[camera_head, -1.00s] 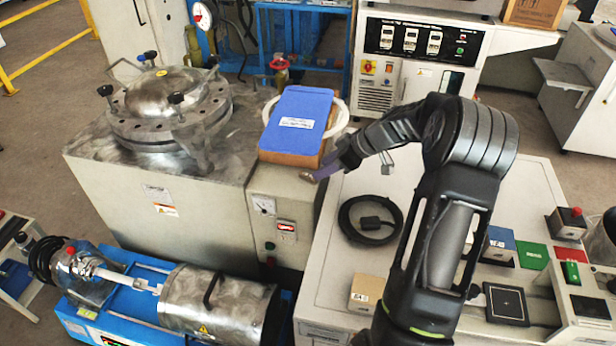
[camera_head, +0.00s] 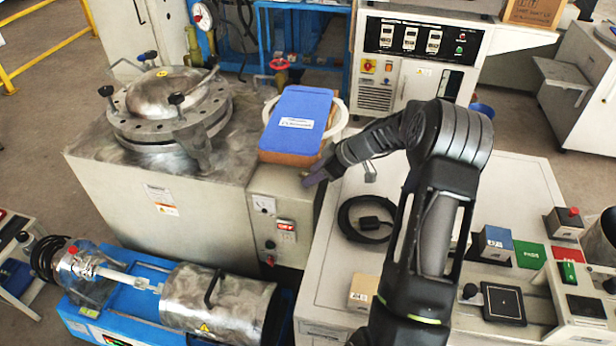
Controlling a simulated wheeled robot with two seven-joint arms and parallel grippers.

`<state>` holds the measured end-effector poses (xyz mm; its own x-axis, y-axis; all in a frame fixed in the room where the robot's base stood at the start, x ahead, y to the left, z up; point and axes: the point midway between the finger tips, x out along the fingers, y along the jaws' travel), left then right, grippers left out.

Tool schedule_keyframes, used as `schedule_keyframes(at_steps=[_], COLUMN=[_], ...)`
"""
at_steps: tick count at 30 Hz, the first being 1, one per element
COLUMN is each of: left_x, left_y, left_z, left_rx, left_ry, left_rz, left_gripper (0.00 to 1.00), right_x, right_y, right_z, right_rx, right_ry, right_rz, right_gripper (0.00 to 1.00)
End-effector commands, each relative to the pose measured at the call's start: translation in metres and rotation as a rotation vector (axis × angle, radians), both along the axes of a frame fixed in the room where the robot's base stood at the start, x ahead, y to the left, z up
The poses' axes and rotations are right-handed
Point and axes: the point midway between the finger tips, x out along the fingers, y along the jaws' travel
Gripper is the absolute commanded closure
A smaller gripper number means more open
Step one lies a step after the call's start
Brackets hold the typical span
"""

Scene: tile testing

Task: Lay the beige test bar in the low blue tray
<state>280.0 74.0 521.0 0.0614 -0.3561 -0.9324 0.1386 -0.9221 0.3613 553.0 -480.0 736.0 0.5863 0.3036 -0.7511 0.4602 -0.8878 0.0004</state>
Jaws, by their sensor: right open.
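I cannot make out the beige test bar or the low blue tray for certain. A thick brown slab or box with a flat blue top (camera_head: 300,112) and a white label stands on the corner of the grey machine. My right gripper (camera_head: 314,180) is open, just right of and in front of this blue-topped thing, over the edge between the machine and the pale bench. Its fingers are small and dark here, and I see nothing between them. My right arm hides part of the bench. My left gripper is not in view.
The pale bench (camera_head: 325,280) carries a coiled black cable (camera_head: 345,217), a small tan box (camera_head: 362,291), a blue-topped block (camera_head: 492,241) and a green pad (camera_head: 529,255). A blue frame with a metal cylinder (camera_head: 215,300) stands at lower left. A round-lidded vessel (camera_head: 165,95) is behind.

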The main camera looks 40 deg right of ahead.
Motion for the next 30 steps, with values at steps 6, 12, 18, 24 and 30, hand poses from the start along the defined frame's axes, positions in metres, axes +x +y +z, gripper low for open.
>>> schedule_keyframes(at_steps=[6,12,18,24,30], left_x=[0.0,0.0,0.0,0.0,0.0], left_y=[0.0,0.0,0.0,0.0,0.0], left_z=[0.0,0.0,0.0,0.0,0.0], left_rx=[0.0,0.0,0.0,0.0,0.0], left_ry=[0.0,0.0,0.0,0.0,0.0], left_rz=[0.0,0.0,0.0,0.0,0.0], left_gripper=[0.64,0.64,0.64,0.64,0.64], right_x=[-0.0003,-0.0003,-0.0004,-0.0004,-0.0004], right_y=[-0.0002,-0.0002,-0.0002,-0.0001,-0.0001], right_z=[0.0001,0.0001,0.0002,0.0001,0.0], right_rx=[0.0,0.0,0.0,0.0,0.0], right_ry=[0.0,0.0,0.0,0.0,0.0], right_rz=[0.0,0.0,0.0,0.0,0.0], right_gripper=[0.57,0.64,0.81,0.97,1.0])
